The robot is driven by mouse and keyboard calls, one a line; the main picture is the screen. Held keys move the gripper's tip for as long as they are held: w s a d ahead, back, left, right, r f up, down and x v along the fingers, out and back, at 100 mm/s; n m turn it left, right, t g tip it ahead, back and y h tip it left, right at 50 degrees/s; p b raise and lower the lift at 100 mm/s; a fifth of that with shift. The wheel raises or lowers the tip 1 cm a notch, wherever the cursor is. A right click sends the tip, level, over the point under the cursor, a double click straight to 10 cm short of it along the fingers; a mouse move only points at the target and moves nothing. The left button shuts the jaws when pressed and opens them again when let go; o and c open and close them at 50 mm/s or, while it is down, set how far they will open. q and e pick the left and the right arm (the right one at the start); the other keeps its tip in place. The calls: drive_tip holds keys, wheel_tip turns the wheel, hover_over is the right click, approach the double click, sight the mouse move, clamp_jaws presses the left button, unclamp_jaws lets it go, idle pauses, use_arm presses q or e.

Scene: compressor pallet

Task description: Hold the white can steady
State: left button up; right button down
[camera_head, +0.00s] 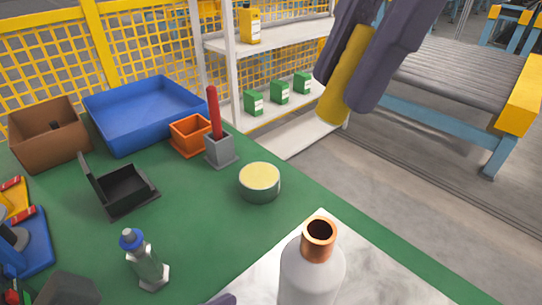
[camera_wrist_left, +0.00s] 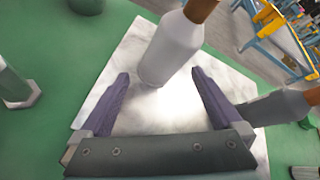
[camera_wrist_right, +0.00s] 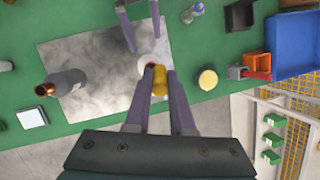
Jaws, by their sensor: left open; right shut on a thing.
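The white can (camera_head: 312,272), with a copper-coloured neck, stands upright on a pale marbled board (camera_head: 365,272). In the left wrist view the white can (camera_wrist_left: 172,50) is at the mouth of my left gripper (camera_wrist_left: 160,82). Its two fingers are open, and I see gaps between them and the can. In the head view only a bit of my left gripper shows at the bottom edge. My right gripper (camera_head: 350,85) is shut on a yellow cylinder (camera_head: 345,75), held in the air at upper right. In the right wrist view the yellow cylinder (camera_wrist_right: 159,82) partly covers the white can.
A grey bottle with a copper neck (camera_wrist_right: 68,82) is on the board. A round tin (camera_head: 260,185), a blue-capped bottle (camera_head: 145,262), a black open box (camera_head: 122,190), an orange bin (camera_head: 188,135) and a blue tray (camera_head: 145,112) stand on the green table. White shelves (camera_head: 290,45) are behind.

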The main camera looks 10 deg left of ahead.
sight(308, 282)
use_arm(q)
drive_tip(key=m, duration=0.1)
drive_tip(key=m+h, duration=0.1)
drive_tip(key=f+m, duration=0.1)
drive_tip(key=m, duration=0.1)
drive_tip(key=shift+w+d+g, duration=0.1)
drive_tip(key=shift+d+g, duration=0.15)
drive_tip(key=shift+g, duration=0.05)
drive_tip(key=shift+w+m+h, duration=0.35)
drive_tip(key=shift+m+h, duration=0.25)
drive_tip(key=shift+m, duration=0.6)
drive_tip(key=shift+w+r+m+g+h, duration=0.15)
drive_tip(key=shift+w+m+h, duration=0.15)
drive_tip(key=shift+m, duration=0.3)
drive_tip(key=shift+w+r+m+g+h, duration=0.1)
drive_tip(key=shift+w+m+g+h, duration=0.1)
drive_tip(key=shift+w+m, duration=0.3)
drive_tip(key=shift+m, duration=0.3)
drive_tip(key=x, duration=0.7)
drive_tip(key=shift+d, duration=0.15)
clamp_jaws()
